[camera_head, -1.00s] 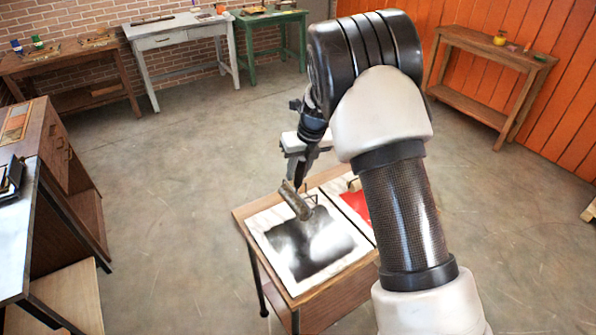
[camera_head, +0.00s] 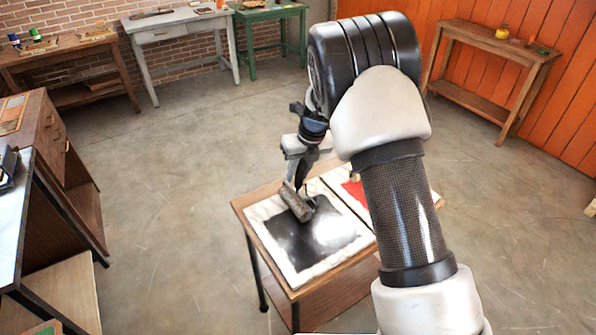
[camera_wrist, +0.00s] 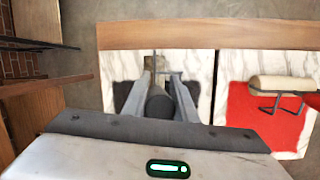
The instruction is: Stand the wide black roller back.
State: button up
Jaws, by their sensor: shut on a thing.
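The exact grip point is hidden. I cannot tell whether the roller touches the ink.
A second slab with red ink (camera_wrist: 262,118) is to the right, with a pale roller (camera_wrist: 283,85) on it. Both slabs rest on a small wooden table (camera_head: 330,293). A bench (camera_head: 60,185) stands at the left; the floor between is clear.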

aim_at(302, 160)
dwell(0.4)
jog(key=o, duration=1.5)
jog(key=shift+c, duration=0.2)
jog(key=shift+p+v, duration=2.9)
jog(key=shift+v, duration=0.55)
jog(key=shift+p+v, duration=0.5)
jog(key=shift+v, duration=0.55)
